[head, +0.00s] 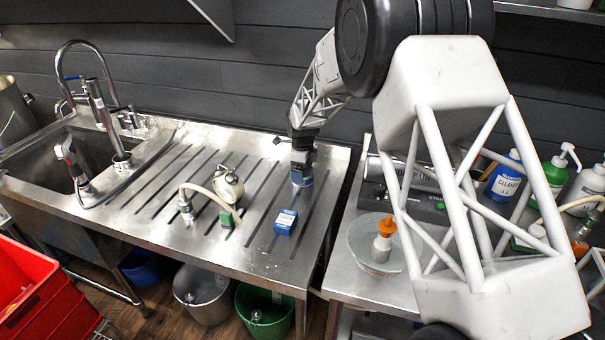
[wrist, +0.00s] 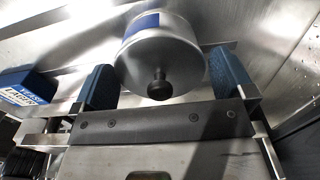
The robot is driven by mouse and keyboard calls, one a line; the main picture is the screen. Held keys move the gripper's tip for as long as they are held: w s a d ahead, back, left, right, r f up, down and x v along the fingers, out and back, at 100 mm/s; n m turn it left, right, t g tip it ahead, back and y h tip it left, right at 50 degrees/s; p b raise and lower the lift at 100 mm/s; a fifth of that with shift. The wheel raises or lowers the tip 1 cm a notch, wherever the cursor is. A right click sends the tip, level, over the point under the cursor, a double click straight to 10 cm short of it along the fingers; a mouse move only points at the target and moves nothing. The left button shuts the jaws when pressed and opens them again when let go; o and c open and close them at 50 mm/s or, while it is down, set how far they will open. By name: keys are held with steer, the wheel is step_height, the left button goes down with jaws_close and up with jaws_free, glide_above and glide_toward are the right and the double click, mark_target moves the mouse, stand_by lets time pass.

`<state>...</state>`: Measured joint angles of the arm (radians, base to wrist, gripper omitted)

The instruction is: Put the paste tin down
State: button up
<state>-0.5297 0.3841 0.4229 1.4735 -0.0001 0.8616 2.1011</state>
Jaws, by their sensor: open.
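The paste tin appears to be the round metal tin (wrist: 158,62) with a blue label patch and a dark knob, in the wrist view. It sits between the two blue-padded fingers of my gripper (wrist: 164,82), which are apart; a narrow gap or light contact at its sides cannot be told. In the head view my gripper (head: 301,168) is low over the right part of the steel draining board (head: 150,205). A small blue-and-silver part of the tin (head: 302,179) shows under it, seemingly on the board. The gripper hides most of the tin there.
A blue box (head: 286,222) stands nearer the front edge; it also shows in the wrist view (wrist: 28,88). A bowl (head: 372,258) stands on the right counter.

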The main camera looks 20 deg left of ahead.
step_height(320, 180, up, 10)
steer(key=shift+r, duration=0.1)
stand_by(0.4)
stand_by(0.8)
steer(key=shift+d+r, duration=0.2)
steer(key=shift+d, duration=0.05)
steer(key=s+d+r+n, duration=0.3)
steer(key=s+d+r, duration=0.3)
steer(key=d, duration=0.4)
steer(key=s+d+r+n+t, duration=0.1)
steer(key=s+d+r+n, duration=0.1)
steer(key=s+d+r, duration=0.55)
steer(key=s+d+r+n, duration=0.3)
steer(key=s+d+r, duration=0.1)
steer(key=d, duration=0.7)
steer(key=s+d+f+n, duration=0.1)
steer(key=s+d+n, duration=0.4)
steer(key=s, duration=1)
steer(key=s+d+f+n+t, duration=0.1)
steer(key=s+d+n, duration=0.3)
steer(key=s+d, duration=0.8)
steer(key=s+f, duration=0.1)
steer(key=s, duration=0.3)
steer(key=shift+s+d+n+t, duration=0.2)
steer(key=shift+s+n+t, duration=0.1)
steer(key=shift+n, duration=0.1)
